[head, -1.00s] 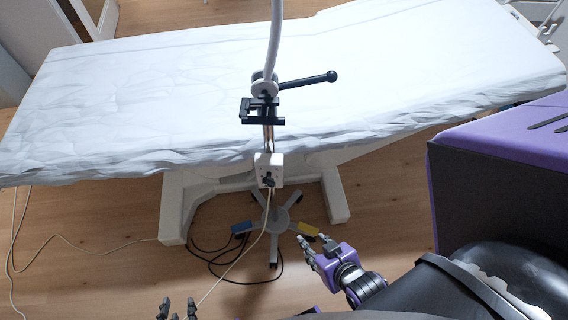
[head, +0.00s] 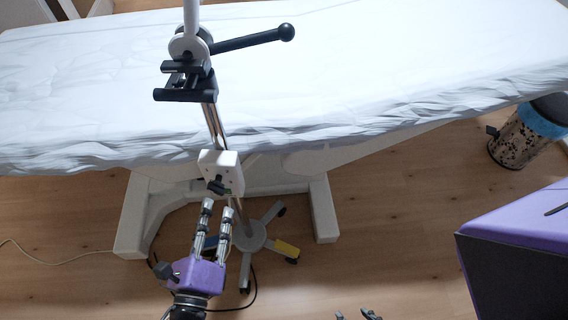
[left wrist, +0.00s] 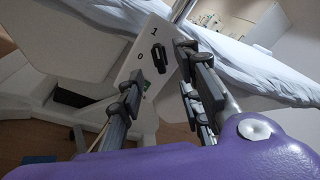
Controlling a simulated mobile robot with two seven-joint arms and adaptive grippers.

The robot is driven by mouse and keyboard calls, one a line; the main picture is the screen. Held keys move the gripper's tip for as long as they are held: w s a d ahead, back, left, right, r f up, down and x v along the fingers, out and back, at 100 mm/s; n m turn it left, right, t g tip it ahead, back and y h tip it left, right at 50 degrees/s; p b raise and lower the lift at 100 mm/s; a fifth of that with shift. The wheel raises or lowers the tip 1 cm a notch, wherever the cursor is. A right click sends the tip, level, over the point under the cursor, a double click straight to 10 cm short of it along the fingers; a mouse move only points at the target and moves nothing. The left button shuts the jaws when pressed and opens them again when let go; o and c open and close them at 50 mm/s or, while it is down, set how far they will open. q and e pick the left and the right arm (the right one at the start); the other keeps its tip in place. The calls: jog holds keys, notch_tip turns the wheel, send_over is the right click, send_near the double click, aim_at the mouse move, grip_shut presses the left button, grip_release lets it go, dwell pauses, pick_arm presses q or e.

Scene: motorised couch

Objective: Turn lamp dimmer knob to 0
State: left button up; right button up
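The lamp dimmer is a white box (head: 230,170) on the lamp pole, with a black knob (head: 217,187) on its face. In the left wrist view the box (left wrist: 135,72) shows the marks 1 and 0 beside the knob (left wrist: 159,58); I cannot tell which mark the knob points to. My left gripper (head: 218,207) is open, its fingertips just below the knob. In the left wrist view the left gripper's fingers (left wrist: 163,75) stand on either side of the knob, apart from it. My right gripper (head: 357,315) shows only its separated fingertips at the bottom edge.
A white-sheeted couch (head: 350,75) spans the back. A black clamp with a lever (head: 250,41) sits on the pole above the box. The wheeled lamp foot (head: 250,238) stands below. A speckled bin (head: 515,143) is at right. Cables lie on the wooden floor.

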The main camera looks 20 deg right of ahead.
aim_at(215, 193)
pick_arm(q)
jog(key=x, duration=0.6)
jog(key=shift+w+a, duration=0.1)
jog(key=shift+c, duration=0.5)
grip_shut()
